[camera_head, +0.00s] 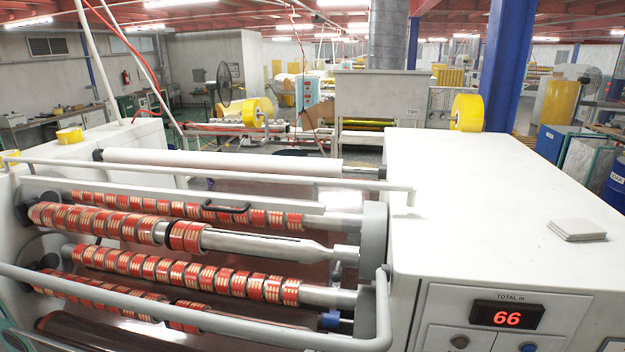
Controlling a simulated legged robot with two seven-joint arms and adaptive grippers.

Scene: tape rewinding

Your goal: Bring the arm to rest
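Neither of my grippers nor my arms shows in the head view. The tape rewinding machine fills the foreground. Its upper front shaft (283,247) carries a row of red-and-cream tape rolls (90,221) on the left and is bare metal on the right. One roll (187,237) sits at the right end of that row, apart from the others by a short gap. A lower shaft (327,297) carries another row of red rolls (190,273). More red rolls sit on a shaft behind and on one below, partly hidden by the rails.
A white guard rail (190,318) crosses the front of the machine. A white cabinet (480,195) stands at the right, with a red display (507,315) reading 66 and a small pale stack (577,230) on top. Most of the cabinet top is clear. A blue column (508,65) stands behind.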

